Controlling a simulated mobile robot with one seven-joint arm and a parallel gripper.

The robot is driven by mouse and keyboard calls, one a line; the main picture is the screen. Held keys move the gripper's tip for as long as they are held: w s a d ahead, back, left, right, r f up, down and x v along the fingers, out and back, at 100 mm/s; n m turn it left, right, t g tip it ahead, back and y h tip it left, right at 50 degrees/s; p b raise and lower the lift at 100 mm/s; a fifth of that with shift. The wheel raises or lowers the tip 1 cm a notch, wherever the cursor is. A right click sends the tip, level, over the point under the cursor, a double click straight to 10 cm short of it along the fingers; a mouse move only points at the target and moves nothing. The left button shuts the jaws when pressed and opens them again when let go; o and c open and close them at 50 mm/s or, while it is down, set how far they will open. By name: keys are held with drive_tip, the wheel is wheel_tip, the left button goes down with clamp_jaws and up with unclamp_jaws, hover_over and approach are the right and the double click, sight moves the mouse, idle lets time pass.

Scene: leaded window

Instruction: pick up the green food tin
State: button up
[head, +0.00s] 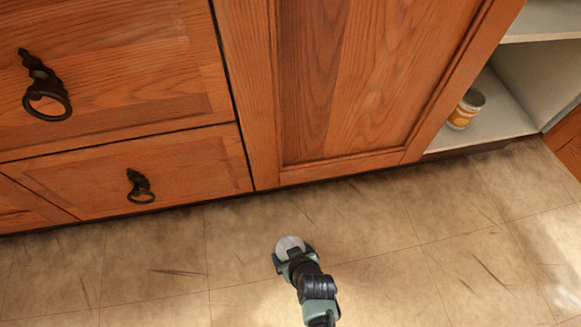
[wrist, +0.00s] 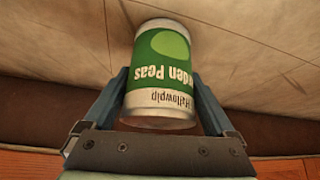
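The green food tin shows large in the wrist view (wrist: 160,65), with a green and white label reading "Garden Peas" upside down. In the head view only its round pale lid (head: 289,243) shows clearly, low over the floor at the end of my arm. My gripper (head: 293,252) has one finger on each side of the tin; in the wrist view the gripper (wrist: 162,95) fingers lie right against the tin's edges or very close to them. I cannot tell whether they press on it. A dark shadow lies on the floor beside the tin.
Wooden cabinet drawers (head: 110,80) and a closed door (head: 345,80) stand behind the tin. An open shelf (head: 505,115) at the right holds a yellow-labelled tin (head: 465,110). The tiled floor (head: 400,240) around my gripper is clear.

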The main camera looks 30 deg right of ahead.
drive_tip(key=c, duration=0.9)
clamp_jaws()
drive_tip(key=shift+r, duration=0.2)
